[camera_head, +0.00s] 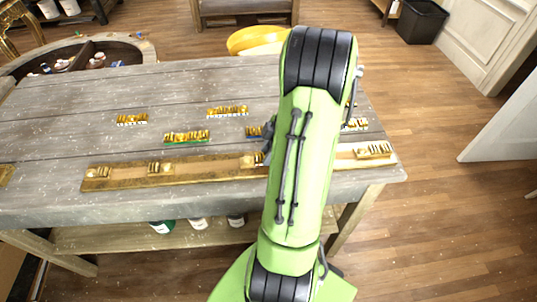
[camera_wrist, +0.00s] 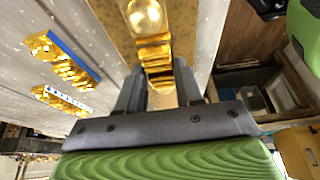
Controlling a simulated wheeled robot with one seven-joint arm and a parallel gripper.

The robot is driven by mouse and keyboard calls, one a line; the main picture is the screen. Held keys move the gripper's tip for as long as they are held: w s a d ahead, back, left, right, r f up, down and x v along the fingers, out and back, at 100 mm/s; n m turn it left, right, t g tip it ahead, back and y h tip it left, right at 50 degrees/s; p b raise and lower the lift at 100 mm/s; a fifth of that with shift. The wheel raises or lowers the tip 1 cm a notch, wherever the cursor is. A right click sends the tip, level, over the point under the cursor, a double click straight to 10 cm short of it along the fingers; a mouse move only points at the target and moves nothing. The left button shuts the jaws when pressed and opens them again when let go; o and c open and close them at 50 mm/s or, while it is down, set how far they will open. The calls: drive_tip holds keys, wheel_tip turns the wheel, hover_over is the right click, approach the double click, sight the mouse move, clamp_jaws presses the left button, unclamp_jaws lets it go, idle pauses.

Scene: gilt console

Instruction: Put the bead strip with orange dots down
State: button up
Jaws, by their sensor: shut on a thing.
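My gripper (camera_wrist: 160,82) is shut on a gold bead strip (camera_wrist: 153,50) with a round ball and ribbed beads. The strip is over the long gilt-edged board (camera_wrist: 112,22); I cannot tell whether it touches it. Orange dots cannot be made out on it. In the head view my green arm hides most of the gripper, with a dark part showing (camera_head: 268,140) near the board (camera_head: 210,174). A gold piece (camera_head: 252,160) shows at the board beside it; I cannot tell whether this is the held strip.
Other gold strips lie behind the board on the grey table (camera_head: 50,130): one green-edged (camera_head: 186,137), one blue-edged (camera_head: 253,132), and pale-marked ones (camera_head: 132,119) (camera_head: 227,111). More gold pieces sit on the board (camera_head: 97,172) (camera_head: 160,168) (camera_head: 373,150). A yellow bowl (camera_head: 256,38) is behind.

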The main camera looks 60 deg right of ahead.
drive_tip(key=shift+w+f, duration=0.1)
drive_tip(key=shift+f, duration=0.3)
drive_tip(key=o, duration=1)
drive_tip(key=shift+o, duration=0.2)
